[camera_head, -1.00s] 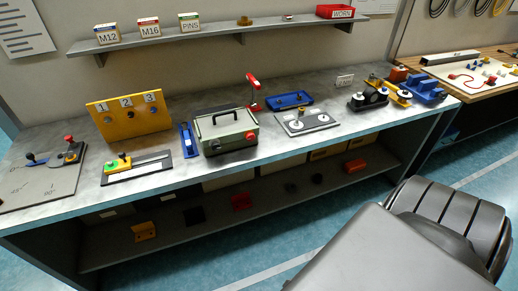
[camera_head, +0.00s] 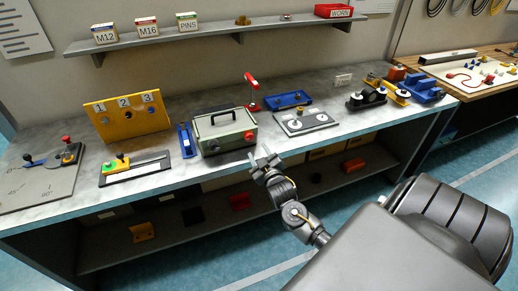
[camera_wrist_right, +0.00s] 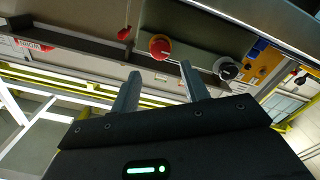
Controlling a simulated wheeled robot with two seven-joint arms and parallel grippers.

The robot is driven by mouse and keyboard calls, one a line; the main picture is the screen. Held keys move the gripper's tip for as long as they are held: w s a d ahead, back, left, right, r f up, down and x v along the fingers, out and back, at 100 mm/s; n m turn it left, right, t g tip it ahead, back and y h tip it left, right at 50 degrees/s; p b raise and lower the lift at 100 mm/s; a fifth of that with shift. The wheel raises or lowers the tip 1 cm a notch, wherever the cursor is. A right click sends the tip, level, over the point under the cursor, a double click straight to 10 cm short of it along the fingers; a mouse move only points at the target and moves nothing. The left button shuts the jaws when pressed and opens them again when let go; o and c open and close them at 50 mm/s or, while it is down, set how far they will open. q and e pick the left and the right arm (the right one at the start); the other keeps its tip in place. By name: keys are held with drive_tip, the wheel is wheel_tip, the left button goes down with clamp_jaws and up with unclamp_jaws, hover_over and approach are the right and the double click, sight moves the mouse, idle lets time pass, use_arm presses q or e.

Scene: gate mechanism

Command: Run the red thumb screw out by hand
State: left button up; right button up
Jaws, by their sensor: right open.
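The red thumb screw (camera_head: 249,136) looks like the round red knob on the front of the grey-green box (camera_head: 225,122) with a black handle. It also shows in the right wrist view (camera_wrist_right: 160,46), above and between my fingers. My right gripper (camera_head: 265,160) is in front of the bench's front edge, right of and nearer than the red knob. In the right wrist view, its two fingers (camera_wrist_right: 158,78) are apart with nothing between them, and they do not touch the knob. My left gripper is not in view.
A blue strip (camera_head: 186,140) stands left of the box. A red lever on a post (camera_head: 253,92) and a blue tray (camera_head: 289,100) are behind it to the right. A grey plate with round parts (camera_head: 306,122) lies to the right. The bench's front edge is close to my gripper.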

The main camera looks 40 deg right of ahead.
sight(250, 138)
drive_tip(key=b+x, duration=0.2)
drive_tip(key=x, duration=0.2)
drive_tip(key=shift+f+b, duration=0.2)
drive_tip(key=shift+b, duration=0.1)
drive_tip(key=shift+w+d+r, duration=0.1)
drive_tip(key=shift+w+r, duration=0.05)
drive_tip(key=shift+w, duration=0.1)
drive_tip(key=shift+b+x, duration=0.4)
drive_tip(key=shift+x, duration=0.4)
drive_tip(key=shift+w+d, duration=0.1)
drive_tip(key=shift+w, duration=0.25)
drive_tip(key=shift+w, duration=0.1)
drive_tip(key=shift+w+d, duration=0.25)
drive_tip(key=shift+w, duration=0.2)
